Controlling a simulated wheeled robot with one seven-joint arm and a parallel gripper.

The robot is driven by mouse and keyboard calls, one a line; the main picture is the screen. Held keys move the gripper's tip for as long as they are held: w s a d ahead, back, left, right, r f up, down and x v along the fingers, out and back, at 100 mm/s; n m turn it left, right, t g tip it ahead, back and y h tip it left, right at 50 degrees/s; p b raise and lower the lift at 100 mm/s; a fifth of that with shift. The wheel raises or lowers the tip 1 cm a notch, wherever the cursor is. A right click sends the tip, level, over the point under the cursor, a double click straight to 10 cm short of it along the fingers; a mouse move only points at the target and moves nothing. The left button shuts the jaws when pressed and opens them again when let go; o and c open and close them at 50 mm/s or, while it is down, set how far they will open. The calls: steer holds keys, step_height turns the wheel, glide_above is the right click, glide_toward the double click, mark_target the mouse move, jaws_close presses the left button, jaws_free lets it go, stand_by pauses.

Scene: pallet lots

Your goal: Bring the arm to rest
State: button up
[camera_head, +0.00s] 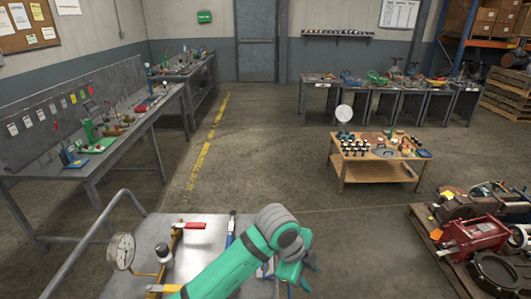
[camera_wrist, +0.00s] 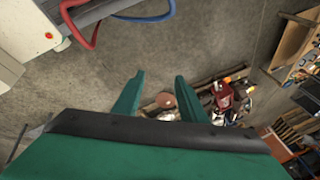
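My teal arm reaches from the bottom of the head view up and to the right, then bends down at a grey joint. My gripper (camera_head: 302,276) hangs at the right edge of the metal tray top (camera_head: 205,232), partly hidden behind the arm. In the wrist view, my gripper (camera_wrist: 158,84) shows two green fingers spread apart. Nothing is held between them; only the floor and distant clutter show beyond.
A pressure gauge (camera_head: 121,251) and a red-handled valve (camera_head: 194,226) on a yellow pipe are near the tray. A wooden table (camera_head: 378,170) stands right of centre. A loaded pallet (camera_head: 440,262) is at lower right. A long workbench (camera_head: 135,120) lines the left. Open floor lies between.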

steer(key=w+d+r+n+t+h, duration=0.1)
steer(key=d+r+n+t+h, duration=0.3)
steer(key=d, duration=0.4)
steer(key=d+r+n+t+h, duration=0.1)
steer(key=d+n+t+h, duration=0.2)
steer(key=d+n+h, duration=0.35)
steer(key=s+a+f+n+t+y, duration=0.7)
steer(key=s+a+f+n+y, duration=0.4)
steer(key=s+a+f+n, duration=0.3)
steer(key=s+a+y, duration=0.1)
steer(key=s+a, duration=0.3)
steer(key=s, duration=0.3)
steer(key=s+a+f+y, duration=0.1)
steer(key=s+a, duration=0.3)
steer(key=s, duration=0.3)
steer(key=s+a+y, duration=0.1)
steer(key=s+a, duration=0.3)
steer(key=s, duration=0.3)
steer(key=shift+s+a+f+m+y, duration=0.15)
steer(key=shift+s+f+m+y, duration=0.05)
steer(key=shift+s+m+y, duration=0.2)
